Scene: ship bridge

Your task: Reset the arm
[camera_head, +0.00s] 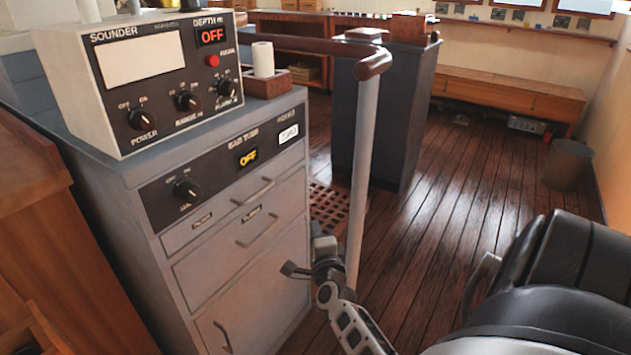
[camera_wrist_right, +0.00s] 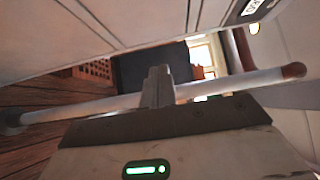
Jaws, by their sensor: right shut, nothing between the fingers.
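My right arm comes in from the bottom of the head view. Its gripper (camera_head: 315,262) hangs in front of the grey cabinet's right edge, close to the white pole (camera_head: 362,175). In the right wrist view the fingers (camera_wrist_right: 158,86) are together with nothing between them. The pole (camera_wrist_right: 230,85) crosses behind them there. From these views I cannot tell whether the gripper touches the pole or cabinet. My left gripper is not in view.
The grey cabinet (camera_head: 215,250) with drawers carries the sounder box (camera_head: 85,85), its display reading OFF. A brown rail (camera_head: 310,45) meets the pole's top. A black chair (camera_head: 550,290) stands at right. The wooden floor (camera_head: 450,200) between is clear. A bin (camera_head: 567,166) stands farther back.

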